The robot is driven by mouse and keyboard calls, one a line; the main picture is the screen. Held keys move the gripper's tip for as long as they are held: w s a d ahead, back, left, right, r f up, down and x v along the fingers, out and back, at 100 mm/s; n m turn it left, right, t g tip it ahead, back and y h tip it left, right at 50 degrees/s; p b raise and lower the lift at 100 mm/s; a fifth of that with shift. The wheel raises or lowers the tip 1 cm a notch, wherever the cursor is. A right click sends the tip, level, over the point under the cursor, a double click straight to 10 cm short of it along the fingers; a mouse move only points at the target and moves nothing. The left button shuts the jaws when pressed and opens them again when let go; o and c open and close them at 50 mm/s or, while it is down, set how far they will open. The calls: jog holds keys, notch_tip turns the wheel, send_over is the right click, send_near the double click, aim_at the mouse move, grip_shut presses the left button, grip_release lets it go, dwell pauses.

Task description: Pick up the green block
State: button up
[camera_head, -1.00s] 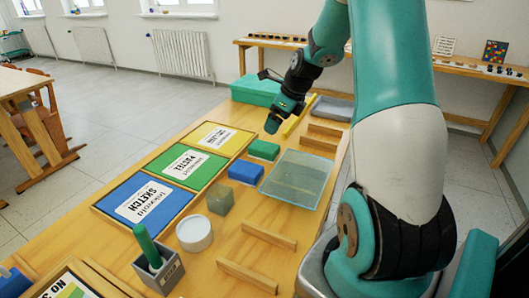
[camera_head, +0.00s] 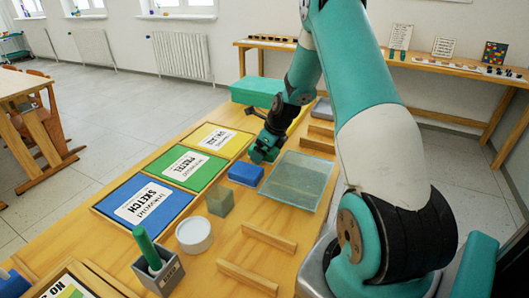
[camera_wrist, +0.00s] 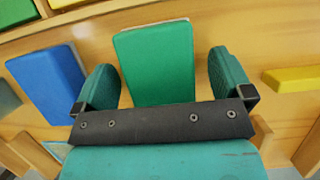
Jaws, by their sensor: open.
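The green block (camera_wrist: 155,62) lies on the wooden table, in the middle of the wrist view. My gripper (camera_wrist: 163,75) is open, with one teal finger to the left of the block and one to the right. The block's near part lies between the fingers, and its far end extends beyond them. I cannot tell whether either finger touches it. In the head view my gripper (camera_head: 263,151) is low over the table and hides most or all of the green block.
A blue block (camera_head: 246,173) sits close by; it also shows left in the wrist view (camera_wrist: 48,82). A glassy tray (camera_head: 300,180) lies to the right. Blue, green and yellow labelled panels (camera_head: 187,168) lie to the left. A teal box (camera_head: 256,93) stands behind.

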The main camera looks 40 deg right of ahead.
jog(key=c, duration=1.1)
jog(key=shift+o, duration=0.2)
jog(key=shift+r, duration=0.1)
notch_tip(320, 180, up, 20)
jog(key=p, duration=0.1)
jog(key=shift+o, duration=1.1)
jog(key=shift+a, duration=0.1)
jog(key=shift+c, duration=0.5)
